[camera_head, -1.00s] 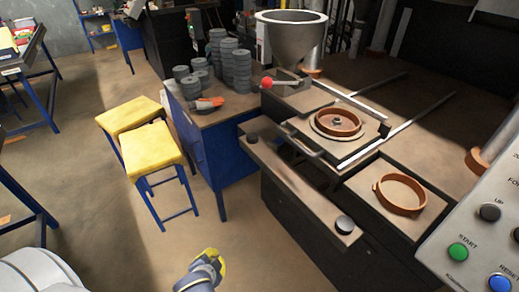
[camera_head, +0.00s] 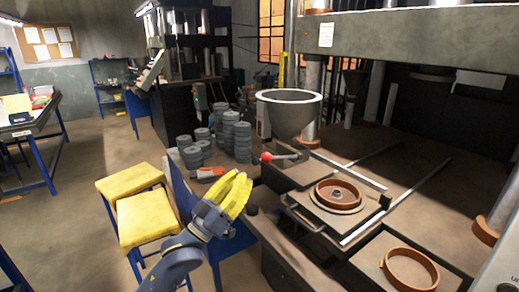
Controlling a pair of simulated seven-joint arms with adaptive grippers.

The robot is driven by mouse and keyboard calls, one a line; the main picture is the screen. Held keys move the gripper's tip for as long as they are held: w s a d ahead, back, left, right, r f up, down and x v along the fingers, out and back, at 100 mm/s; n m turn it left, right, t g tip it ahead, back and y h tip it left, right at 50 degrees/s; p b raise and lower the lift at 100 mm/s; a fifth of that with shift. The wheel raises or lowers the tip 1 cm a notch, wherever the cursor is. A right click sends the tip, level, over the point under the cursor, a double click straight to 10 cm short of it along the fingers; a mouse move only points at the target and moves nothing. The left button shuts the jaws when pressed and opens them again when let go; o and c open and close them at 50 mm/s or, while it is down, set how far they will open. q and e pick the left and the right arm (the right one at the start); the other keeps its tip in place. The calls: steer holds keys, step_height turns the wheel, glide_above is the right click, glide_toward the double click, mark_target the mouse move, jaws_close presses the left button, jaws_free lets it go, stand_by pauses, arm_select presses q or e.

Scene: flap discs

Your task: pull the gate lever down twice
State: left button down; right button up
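The gate lever is a metal rod with a red ball knob (camera_head: 266,157). It sticks out to the left below the grey funnel-shaped hopper (camera_head: 289,118) and lies nearly level. My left gripper (camera_head: 237,190), with yellow fingers, is raised in front of the workbench, below and to the left of the knob in the picture. It is apart from the lever in the picture. The fingers overlap from this angle, so I cannot tell if they are open. My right gripper is not in view.
Stacks of grey discs (camera_head: 236,138) and an orange-handled tool (camera_head: 208,173) lie on the bench left of the lever. A round brown mould (camera_head: 337,193) sits on the sliding plate, and a brown ring (camera_head: 410,269) lies at front right. Yellow stools (camera_head: 145,219) stand at left.

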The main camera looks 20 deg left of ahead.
arm_select(q)
steer(key=shift+t+h, duration=0.5)
steer(key=shift+h, duration=0.2)
steer(key=shift+s+a+r, duration=0.1)
steer(key=shift+a+r, duration=0.1)
steer(key=shift+r, duration=0.55)
steer(key=shift+a+r, duration=0.2)
steer(key=shift+r, duration=0.5)
steer(key=shift+s+a+r, duration=0.1)
steer(key=shift+a+r, duration=0.1)
steer(key=shift+r, duration=0.55)
steer(key=shift+w, duration=0.1)
steer(key=w+d+r, duration=0.2)
steer(key=w+d, duration=0.2)
steer(key=w, duration=0.2)
steer(key=shift+w+r, duration=0.2)
steer(key=shift+f+n, duration=0.15)
steer(key=shift+n, duration=0.15)
steer(key=shift+s+f+t, duration=0.15)
steer(key=shift+f+t, duration=0.1)
steer(key=shift+t, duration=0.15)
